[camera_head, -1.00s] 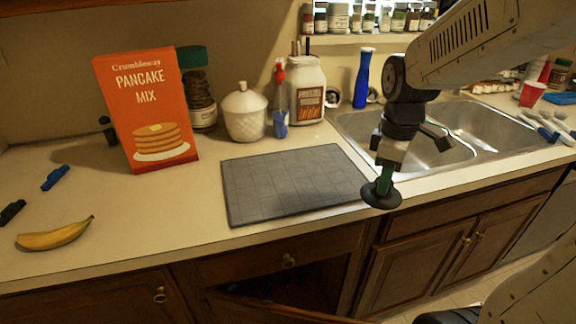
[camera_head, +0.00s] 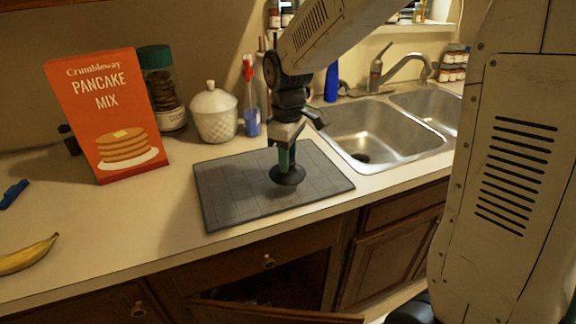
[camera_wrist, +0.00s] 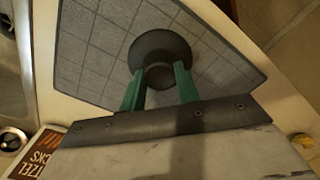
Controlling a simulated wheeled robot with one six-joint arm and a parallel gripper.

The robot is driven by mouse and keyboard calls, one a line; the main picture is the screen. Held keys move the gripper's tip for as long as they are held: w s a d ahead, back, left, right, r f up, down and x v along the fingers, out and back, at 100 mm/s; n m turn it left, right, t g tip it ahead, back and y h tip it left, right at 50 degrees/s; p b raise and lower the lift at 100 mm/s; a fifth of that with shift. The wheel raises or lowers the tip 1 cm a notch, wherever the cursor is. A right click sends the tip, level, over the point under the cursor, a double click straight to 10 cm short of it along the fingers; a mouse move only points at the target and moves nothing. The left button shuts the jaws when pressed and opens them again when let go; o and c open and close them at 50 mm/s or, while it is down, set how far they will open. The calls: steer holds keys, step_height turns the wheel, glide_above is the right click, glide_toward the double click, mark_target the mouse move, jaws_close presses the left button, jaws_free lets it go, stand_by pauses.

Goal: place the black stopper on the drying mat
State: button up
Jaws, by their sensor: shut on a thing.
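The black stopper (camera_head: 288,175) is a round dark disc with a narrower upper part. My gripper (camera_head: 286,158) has green fingers pointing down and is shut on the stopper's upper part. It holds the stopper over the right half of the grey drying mat (camera_head: 228,192), disc side down. The wrist view shows the stopper (camera_wrist: 161,52) between the two green fingers of my gripper (camera_wrist: 160,80), with the gridded mat (camera_wrist: 88,48) behind it. I cannot tell whether the disc touches the mat.
An orange pancake mix box (camera_head: 108,118), a white lidded jar (camera_head: 214,113) and a blue-and-red bottle (camera_head: 250,100) stand behind the mat. The sink (camera_head: 385,135) is to the right. A banana (camera_head: 26,254) lies at left. A cabinet door (camera_head: 270,312) hangs open below the counter.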

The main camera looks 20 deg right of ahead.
steer(key=shift+f, duration=1.35)
steer(key=shift+f, duration=0.1)
steer(key=o, duration=1)
steer(key=shift+c, duration=0.2)
step_height(320, 180, up, 12)
steer(key=shift+f, duration=0.2)
steer(key=s+d+m, duration=0.1)
steer(key=s+m, duration=0.3)
steer(key=s, duration=0.9)
steer(key=s+d+m+t, duration=0.1)
steer(key=s+m, duration=0.4)
steer(key=s, duration=0.8)
steer(key=shift+s+d, duration=0.25)
steer(key=shift+d, duration=0.5)
